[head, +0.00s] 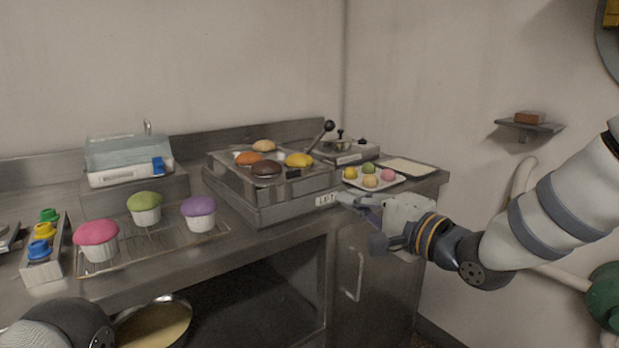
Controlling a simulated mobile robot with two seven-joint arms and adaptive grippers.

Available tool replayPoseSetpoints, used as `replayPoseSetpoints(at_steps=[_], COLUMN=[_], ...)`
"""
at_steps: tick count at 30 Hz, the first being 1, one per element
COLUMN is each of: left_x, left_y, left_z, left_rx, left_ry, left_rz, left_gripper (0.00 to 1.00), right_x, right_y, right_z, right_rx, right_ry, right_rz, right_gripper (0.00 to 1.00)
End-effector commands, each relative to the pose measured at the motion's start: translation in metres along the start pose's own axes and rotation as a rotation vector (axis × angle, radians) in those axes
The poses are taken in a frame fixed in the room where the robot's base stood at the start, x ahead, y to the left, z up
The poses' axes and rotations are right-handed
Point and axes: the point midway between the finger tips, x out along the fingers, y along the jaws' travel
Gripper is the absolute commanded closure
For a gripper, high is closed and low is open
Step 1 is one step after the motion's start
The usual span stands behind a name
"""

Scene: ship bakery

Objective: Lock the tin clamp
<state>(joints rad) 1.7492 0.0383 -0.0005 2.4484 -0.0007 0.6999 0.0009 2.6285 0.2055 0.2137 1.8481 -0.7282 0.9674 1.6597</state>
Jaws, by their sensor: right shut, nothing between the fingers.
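A metal tin holder (228,190) stands on the counter, with brown, orange and yellow buns on top. A lever with a black ball knob (328,126) rises at its back right, tilted up and to the right; it looks like the clamp handle. Whether the clamp is locked cannot be told. My right gripper (346,200) is shut and empty, in front of the counter edge near that label, below and apart from the lever. My left gripper is out of view; only part of its arm shows at bottom left.
A wire rack (152,250) with pink, green and purple cupcakes lies left of the holder. A plate of coloured balls (393,181) and a small lidded device (343,150) stand to its right. A bowl (160,325) sits below the counter. A wall shelf (530,126) is at right.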

Motion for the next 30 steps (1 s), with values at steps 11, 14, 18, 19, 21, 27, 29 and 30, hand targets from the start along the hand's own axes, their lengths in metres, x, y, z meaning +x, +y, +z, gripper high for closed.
replayPoseSetpoints(at_steps=[11,14,18,19,21,27,29,30], left_x=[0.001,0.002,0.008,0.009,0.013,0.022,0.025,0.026], left_y=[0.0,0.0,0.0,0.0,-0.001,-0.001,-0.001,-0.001], left_z=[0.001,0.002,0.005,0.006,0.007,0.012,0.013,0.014], left_rx=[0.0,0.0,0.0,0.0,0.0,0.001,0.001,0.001], left_ry=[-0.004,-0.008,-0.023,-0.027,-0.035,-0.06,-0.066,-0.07], left_rz=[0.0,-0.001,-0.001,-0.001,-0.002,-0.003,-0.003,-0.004], left_gripper=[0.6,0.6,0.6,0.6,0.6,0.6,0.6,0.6], right_x=[0.002,0.009,0.034,0.041,0.056,0.1,0.111,0.118], right_y=[-0.009,-0.008,-0.006,-0.005,-0.005,-0.005,-0.006,-0.006], right_z=[0.0,0.0,0.0,0.0,0.001,0.001,0.001,0.001], right_rx=[0.012,0.011,0.01,0.009,0.01,0.011,0.011,0.01], right_ry=[-0.006,-0.006,-0.007,-0.007,-0.007,-0.007,-0.007,-0.007], right_rz=[-0.02,-0.018,-0.016,-0.016,-0.016,-0.015,-0.016,-0.016], right_gripper=[1.0,1.0,1.0,1.0,1.0,1.0,1.0,1.0])
